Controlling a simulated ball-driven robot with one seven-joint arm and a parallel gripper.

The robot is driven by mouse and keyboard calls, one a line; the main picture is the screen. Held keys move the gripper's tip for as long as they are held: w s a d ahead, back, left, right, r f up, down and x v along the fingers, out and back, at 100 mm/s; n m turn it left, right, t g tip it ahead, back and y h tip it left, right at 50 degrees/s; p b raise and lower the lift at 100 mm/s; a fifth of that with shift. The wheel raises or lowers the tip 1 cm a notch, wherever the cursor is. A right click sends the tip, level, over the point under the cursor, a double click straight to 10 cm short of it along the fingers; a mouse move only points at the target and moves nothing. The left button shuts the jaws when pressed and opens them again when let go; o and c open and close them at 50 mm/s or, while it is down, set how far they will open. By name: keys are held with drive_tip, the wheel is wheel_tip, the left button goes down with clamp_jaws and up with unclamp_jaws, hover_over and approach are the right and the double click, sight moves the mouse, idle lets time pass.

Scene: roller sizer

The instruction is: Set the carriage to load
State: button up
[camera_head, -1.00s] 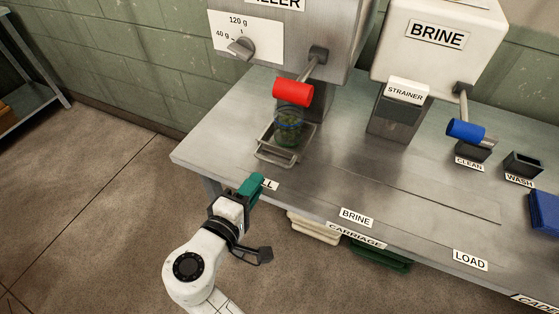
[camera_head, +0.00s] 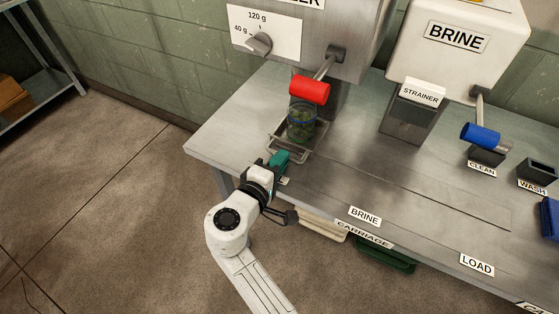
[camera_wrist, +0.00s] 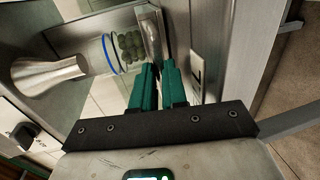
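The carriage (camera_head: 279,143) is a small metal tray with raised edges at the left end of the bench, under the filler's red-handled spout. A clear jar (camera_head: 301,122) with a blue band and green contents stands upright on it. The jar (camera_wrist: 122,50) and the carriage's metal edge (camera_wrist: 151,38) also show in the wrist view. My gripper (camera_head: 279,158) is at the carriage's front edge. In the wrist view its teal fingers (camera_wrist: 159,68) are a little apart, with the tips close to the edge. Contact is unclear. The load label (camera_head: 477,264) is at the bench's front right.
A slot line runs right along the bench (camera_head: 400,170), past the brine label (camera_head: 365,216). The bench top there is clear. The red handle (camera_head: 310,89) overhangs the jar. The strainer (camera_head: 412,112) and blue handle (camera_head: 481,135) stand further back. Bins (camera_head: 385,256) sit below.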

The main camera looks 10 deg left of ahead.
sight(481, 257)
clamp_jaws()
drive_tip(key=shift+d, duration=0.1)
drive_tip(key=shift+s+d, duration=0.1)
drive_tip(key=shift+d, duration=0.1)
drive_tip(key=s+d+p, duration=0.1)
drive_tip(key=s+d, duration=0.4)
drive_tip(key=d, duration=0.9)
drive_tip(key=s+d+p, duration=0.2)
drive_tip(key=s+d, duration=0.3)
drive_tip(key=d, duration=0.9)
drive_tip(key=s+d+p, duration=0.1)
drive_tip(key=s+d, duration=0.4)
drive_tip(key=d, duration=1)
drive_tip(key=shift+s+f+p, duration=0.1)
drive_tip(key=shift+s+p, duration=0.25)
drive_tip(key=shift+s, duration=0.05)
drive_tip(key=shift+d, duration=0.15)
drive_tip(key=shift+o, duration=1.4)
unclamp_jaws()
drive_tip(key=shift+d, duration=0.1)
